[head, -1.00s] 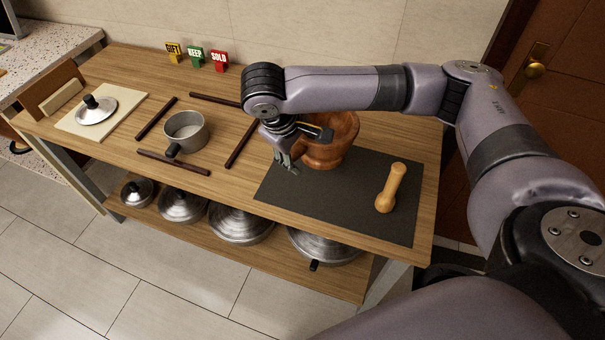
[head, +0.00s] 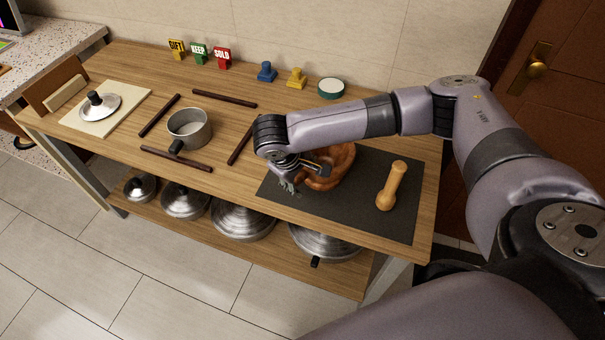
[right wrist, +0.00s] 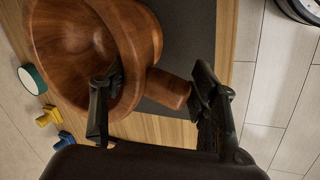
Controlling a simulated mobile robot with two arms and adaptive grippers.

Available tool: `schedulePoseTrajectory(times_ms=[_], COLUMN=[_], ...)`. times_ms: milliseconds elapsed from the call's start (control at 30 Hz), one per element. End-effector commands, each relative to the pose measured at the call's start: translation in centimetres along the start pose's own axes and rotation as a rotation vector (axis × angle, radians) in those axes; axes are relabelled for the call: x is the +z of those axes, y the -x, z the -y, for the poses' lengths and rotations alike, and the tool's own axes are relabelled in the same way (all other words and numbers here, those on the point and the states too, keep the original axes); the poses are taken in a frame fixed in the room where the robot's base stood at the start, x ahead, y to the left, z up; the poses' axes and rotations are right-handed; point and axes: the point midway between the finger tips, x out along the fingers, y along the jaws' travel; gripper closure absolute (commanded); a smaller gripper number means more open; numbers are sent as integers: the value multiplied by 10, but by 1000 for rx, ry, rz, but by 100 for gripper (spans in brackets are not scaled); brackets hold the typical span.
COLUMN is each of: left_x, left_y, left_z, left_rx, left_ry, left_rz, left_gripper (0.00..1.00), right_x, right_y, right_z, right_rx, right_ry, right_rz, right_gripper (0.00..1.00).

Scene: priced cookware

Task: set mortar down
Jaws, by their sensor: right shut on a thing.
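The mortar (head: 338,167) is a brown wooden bowl with a short foot, at the back left part of the dark grey mat (head: 362,216). It looks tilted; whether it touches the mat is hard to tell. My right gripper (head: 304,176) is shut on its wall from the left. In the right wrist view the mortar (right wrist: 75,50) shows its hollow, with one finger inside the bowl and the other outside by the foot. The wooden pestle (head: 391,186) lies on the mat to the right, apart from the mortar. My left gripper is out of view.
A blue stamp (head: 267,72), a yellow stamp (head: 296,78) and a green round tin (head: 331,88) stand at the table's back. Dark sticks surround a metal pot (head: 189,128) on the left. Several lids lie on the shelf below. The mat's front is clear.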

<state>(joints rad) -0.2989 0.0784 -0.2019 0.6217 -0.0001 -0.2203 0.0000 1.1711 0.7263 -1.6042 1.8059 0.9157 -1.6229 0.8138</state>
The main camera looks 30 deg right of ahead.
Motion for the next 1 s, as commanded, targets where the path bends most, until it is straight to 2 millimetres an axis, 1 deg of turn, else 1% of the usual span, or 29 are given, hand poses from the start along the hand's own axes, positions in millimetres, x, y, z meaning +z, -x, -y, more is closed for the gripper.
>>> schedulePoseTrajectory(times_ms=[100,133,400,433,767,867,967,1000], left_x=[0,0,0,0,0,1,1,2], left_y=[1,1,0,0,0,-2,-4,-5], left_z=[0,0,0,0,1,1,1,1], left_rx=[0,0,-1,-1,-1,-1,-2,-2], left_ry=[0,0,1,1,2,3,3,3], left_rz=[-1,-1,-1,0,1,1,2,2], left_gripper=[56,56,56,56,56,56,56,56], right_x=[0,0,0,0,0,0,-1,-1], right_y=[-1,-2,-2,-2,0,9,26,34], right_z=[0,1,1,1,0,1,1,1], right_rx=[2,0,0,0,0,-1,-2,-2], right_ry=[-1,0,0,0,0,0,1,0], right_rz=[-1,1,0,0,-1,0,-3,-4], right_gripper=[100,43,25,24,24,24,24,24])
